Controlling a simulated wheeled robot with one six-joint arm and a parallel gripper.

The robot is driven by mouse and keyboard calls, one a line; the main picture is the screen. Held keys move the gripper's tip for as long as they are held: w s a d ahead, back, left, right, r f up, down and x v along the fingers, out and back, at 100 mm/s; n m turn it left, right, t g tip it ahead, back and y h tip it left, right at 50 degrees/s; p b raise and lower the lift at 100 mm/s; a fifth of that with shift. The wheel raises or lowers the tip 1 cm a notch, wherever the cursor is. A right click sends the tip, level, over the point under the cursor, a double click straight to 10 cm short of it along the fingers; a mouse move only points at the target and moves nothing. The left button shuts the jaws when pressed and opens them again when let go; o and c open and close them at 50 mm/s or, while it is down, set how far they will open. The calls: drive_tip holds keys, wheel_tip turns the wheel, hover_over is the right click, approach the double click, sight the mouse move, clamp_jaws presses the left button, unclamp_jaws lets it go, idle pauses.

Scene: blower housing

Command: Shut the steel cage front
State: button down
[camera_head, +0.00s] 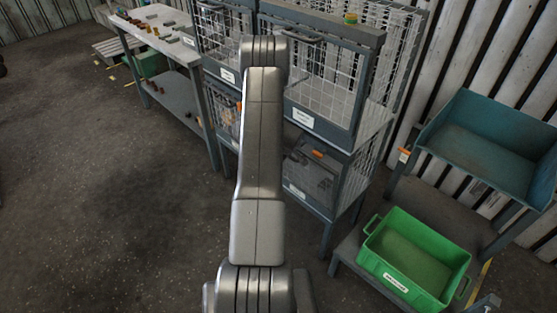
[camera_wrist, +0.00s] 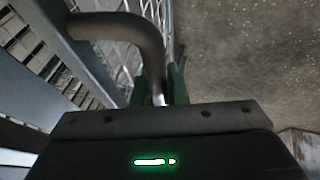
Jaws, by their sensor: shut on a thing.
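The steel cage front (camera_head: 318,85) is a wire-mesh panel in a grey frame, with a white label low on it, on the upper right compartment of a cage rack. Its dark handle (camera_head: 300,36) shows near the top, partly behind my arm. In the wrist view the handle (camera_wrist: 148,32) is a thick curved bar, and mesh shows behind it. My gripper (camera_wrist: 160,92) has its green fingers shut on the handle's end. In the head view my gripper is hidden behind my arm. I cannot tell how far the front stands open.
Other mesh compartments stand left (camera_head: 225,38) and below (camera_head: 312,175). A workbench (camera_head: 150,32) with small parts is at the far left. A green crate (camera_head: 378,262) and a blue-green tray (camera_head: 450,112) stand at the right. The floor at the left is clear.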

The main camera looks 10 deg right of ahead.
drive_tip(key=w+d+b, duration=0.2)
drive_tip(key=shift+d+r, duration=0.35)
drive_tip(key=shift+r, duration=0.05)
drive_tip(key=shift+w+r, duration=0.1)
drive_tip(key=c, duration=1.5)
unclamp_jaws()
drive_tip(key=shift+o, duration=0.2)
drive_tip(key=shift+d+r, duration=0.1)
drive_tip(key=b+v, duration=0.2)
drive_tip(key=v, duration=1.1)
drive_tip(key=shift+r+b, duration=0.25)
drive_tip(key=shift+b, duration=0.05)
drive_tip(key=shift+f, duration=0.1)
drive_tip(key=p+x, duration=0.2)
drive_tip(key=x, duration=1.1)
drive_tip(key=shift+f, duration=0.35)
